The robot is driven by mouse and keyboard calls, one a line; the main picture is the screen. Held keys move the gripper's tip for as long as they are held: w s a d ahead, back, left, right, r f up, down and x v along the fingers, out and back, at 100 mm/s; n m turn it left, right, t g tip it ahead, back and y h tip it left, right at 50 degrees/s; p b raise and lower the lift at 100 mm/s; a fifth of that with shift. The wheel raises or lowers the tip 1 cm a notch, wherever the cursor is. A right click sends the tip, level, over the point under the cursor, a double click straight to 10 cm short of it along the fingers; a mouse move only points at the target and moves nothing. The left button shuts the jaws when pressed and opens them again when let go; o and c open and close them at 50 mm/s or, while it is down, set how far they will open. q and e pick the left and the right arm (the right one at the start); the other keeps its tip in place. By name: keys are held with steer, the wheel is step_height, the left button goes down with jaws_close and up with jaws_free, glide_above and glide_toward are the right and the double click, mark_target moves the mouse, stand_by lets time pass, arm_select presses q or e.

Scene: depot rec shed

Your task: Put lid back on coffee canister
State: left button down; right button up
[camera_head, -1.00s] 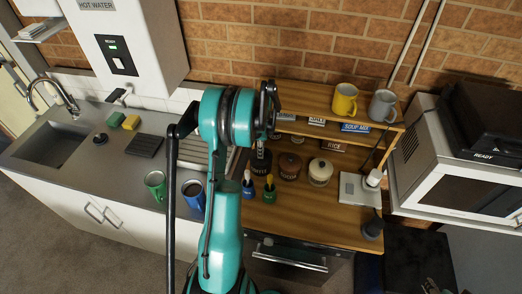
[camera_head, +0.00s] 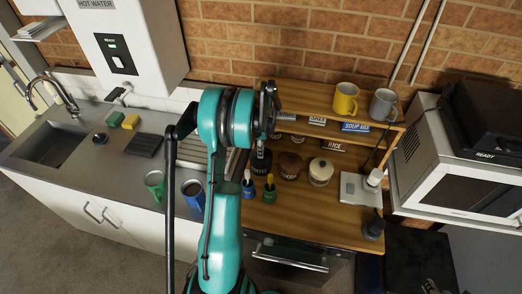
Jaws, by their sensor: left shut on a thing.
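My left gripper (camera_head: 270,108) is in front of the left end of the wooden shelf, above the canisters. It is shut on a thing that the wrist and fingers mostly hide. A small grey ridged piece (camera_head: 287,116) shows just right of the fingers; I cannot tell whether it is part of the lid. Below stand a black canister (camera_head: 261,160), a dark brown canister (camera_head: 290,165) and a cream canister (camera_head: 320,173). Their labels are too small to read, so I cannot tell which is the coffee canister. My right gripper is not in view.
Two mugs, yellow (camera_head: 345,98) and grey (camera_head: 383,104), stand on the shelf top (camera_head: 305,97). Two brush-like items, blue (camera_head: 248,190) and green (camera_head: 270,195), stand before the canisters. A microwave (camera_head: 455,165) is right. The counter's front middle is clear.

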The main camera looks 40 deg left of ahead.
arm_select(q)
steer(key=shift+f+b, duration=0.2)
steer(key=shift+b, duration=0.3)
stand_by(1.1)
stand_by(0.3)
steer(key=c, duration=0.8)
jaws_free()
steer(key=shift+r+p, duration=2)
steer(key=shift+r, duration=1.55)
jaws_close()
